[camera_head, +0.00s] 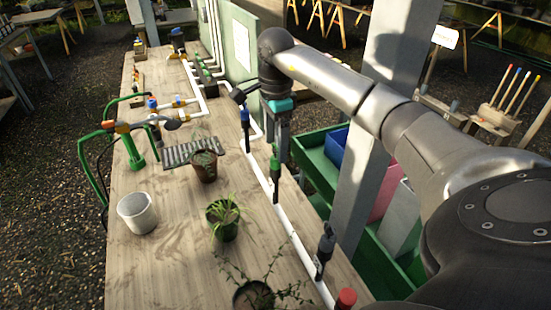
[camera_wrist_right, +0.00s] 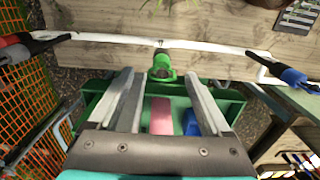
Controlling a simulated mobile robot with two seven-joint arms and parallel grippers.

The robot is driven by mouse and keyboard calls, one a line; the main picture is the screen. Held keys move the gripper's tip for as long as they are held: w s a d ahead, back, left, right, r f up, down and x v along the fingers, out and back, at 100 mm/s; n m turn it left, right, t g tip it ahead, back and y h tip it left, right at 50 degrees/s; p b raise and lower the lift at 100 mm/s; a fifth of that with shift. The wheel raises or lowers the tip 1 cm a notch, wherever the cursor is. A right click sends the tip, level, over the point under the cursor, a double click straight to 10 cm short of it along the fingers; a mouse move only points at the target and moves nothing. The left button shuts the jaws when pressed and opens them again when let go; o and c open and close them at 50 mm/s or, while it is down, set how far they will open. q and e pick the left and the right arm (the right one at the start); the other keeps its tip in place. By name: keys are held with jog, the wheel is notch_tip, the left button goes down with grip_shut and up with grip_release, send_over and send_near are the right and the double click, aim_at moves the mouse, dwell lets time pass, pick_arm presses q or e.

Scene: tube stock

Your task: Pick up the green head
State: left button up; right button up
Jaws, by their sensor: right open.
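The green head (camera_head: 275,172) stands on the white pipe (camera_head: 291,230) along the right side of the wooden bench. In the right wrist view the green head (camera_wrist_right: 162,68) shows just beyond and between the fingertips. My right gripper (camera_head: 281,148) points down above the green head. It is open, and its two fingers (camera_wrist_right: 159,76) are apart with nothing between them. I cannot tell whether the fingertips touch the head. My left gripper is not in view.
Potted plants (camera_head: 224,229) and a white pot (camera_head: 137,213) are on the bench. A grey post (camera_head: 364,165) and green crate (camera_head: 322,178) are right of it.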

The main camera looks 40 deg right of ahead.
aim_at(274, 157)
notch_tip(274, 157, down, 5)
jog(key=shift+w+r, duration=0.15)
grip_shut()
dwell(0.7)
